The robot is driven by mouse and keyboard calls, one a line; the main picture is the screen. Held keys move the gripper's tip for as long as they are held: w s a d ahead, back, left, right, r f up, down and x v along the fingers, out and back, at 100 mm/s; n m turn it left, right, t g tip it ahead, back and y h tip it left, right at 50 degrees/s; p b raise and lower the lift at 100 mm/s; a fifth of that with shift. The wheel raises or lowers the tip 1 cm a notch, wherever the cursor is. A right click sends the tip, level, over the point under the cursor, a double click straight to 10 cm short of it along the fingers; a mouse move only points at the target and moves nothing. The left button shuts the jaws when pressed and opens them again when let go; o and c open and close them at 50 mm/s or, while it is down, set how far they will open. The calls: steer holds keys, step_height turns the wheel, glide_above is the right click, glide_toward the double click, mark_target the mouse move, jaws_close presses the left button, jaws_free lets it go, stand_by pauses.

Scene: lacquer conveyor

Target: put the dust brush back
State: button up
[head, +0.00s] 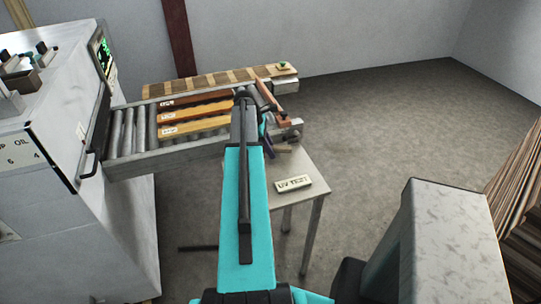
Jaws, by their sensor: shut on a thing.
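My gripper (268,106) is at the far end of my teal arm, over the right end of the roller conveyor (128,130) and the back of a small table (300,165). It is small and partly hidden by my wrist. It is shut on a long brown wooden thing, which looks like the dust brush (265,90). The brush slants from upper left to lower right. Its bristles cannot be made out. I cannot tell whether it touches anything below.
Several labelled boards (195,112) lie on the rollers. A slatted wooden strip (215,78) runs behind them. A "UV TEST" block (293,183) lies on the small table. A large grey machine (100,215) stands at the left.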

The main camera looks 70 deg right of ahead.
steer(key=shift+f+p, duration=0.6)
steer(key=shift+f, duration=1.25)
steer(key=shift+f, duration=0.15)
steer(key=o, duration=1)
steer(key=shift+r, duration=0.25)
steer(key=shift+b+v, duration=1.9)
steer(key=shift+v, duration=4)
steer(key=shift+w+a+f, duration=0.15)
steer(key=shift+w, duration=0.05)
